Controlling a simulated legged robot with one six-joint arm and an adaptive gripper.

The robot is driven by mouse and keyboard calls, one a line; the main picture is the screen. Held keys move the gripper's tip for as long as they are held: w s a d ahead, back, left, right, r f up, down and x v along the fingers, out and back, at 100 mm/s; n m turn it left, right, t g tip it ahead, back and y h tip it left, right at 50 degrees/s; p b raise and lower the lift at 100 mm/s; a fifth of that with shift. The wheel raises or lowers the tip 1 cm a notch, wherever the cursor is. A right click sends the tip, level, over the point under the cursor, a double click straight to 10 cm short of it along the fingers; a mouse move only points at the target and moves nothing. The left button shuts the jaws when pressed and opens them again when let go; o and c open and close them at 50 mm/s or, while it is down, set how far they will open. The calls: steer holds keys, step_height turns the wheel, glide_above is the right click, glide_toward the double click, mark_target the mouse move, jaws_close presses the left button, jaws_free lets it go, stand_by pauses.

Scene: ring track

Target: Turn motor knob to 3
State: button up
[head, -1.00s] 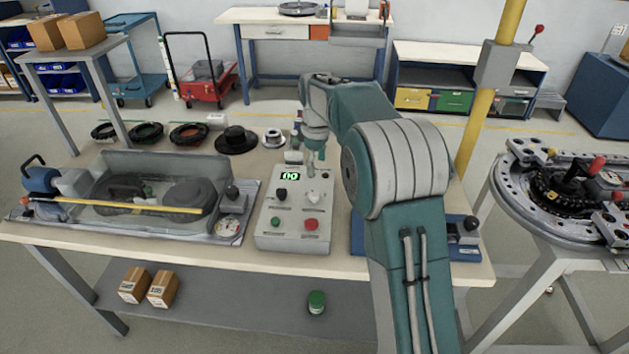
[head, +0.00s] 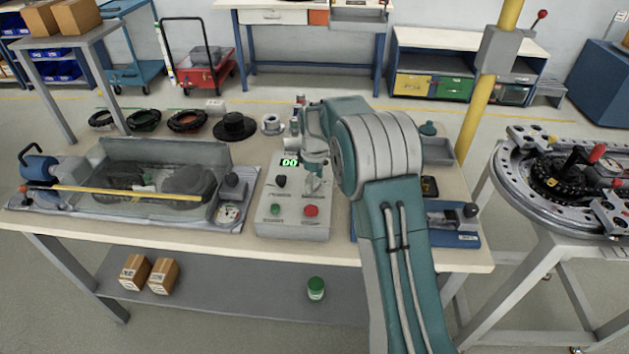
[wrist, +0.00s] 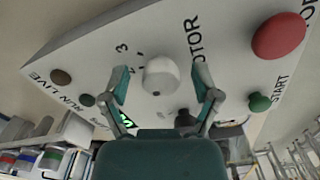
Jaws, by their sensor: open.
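The control box (head: 292,222) stands on the table, with a green digital display (head: 290,162) that looks like 00. Its black knob (head: 280,181), green button (head: 275,209) and red button (head: 311,211) show in the head view. In the wrist view the white motor knob (wrist: 160,76) lies by the MOTOR lettering, with a 3 printed close to it. My gripper (wrist: 160,88) is open, with one finger on either side of the white knob; I cannot tell whether they touch it.
A clear-covered tray (head: 150,190) with a yellow rod stands left of the box. A blue fixture (head: 455,235) lies to the right, partly behind my arm. Black rings and spools line the table's back. A ring track (head: 560,180) stands at the far right.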

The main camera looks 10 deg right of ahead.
steer(key=shift+a, duration=0.1)
jaws_close()
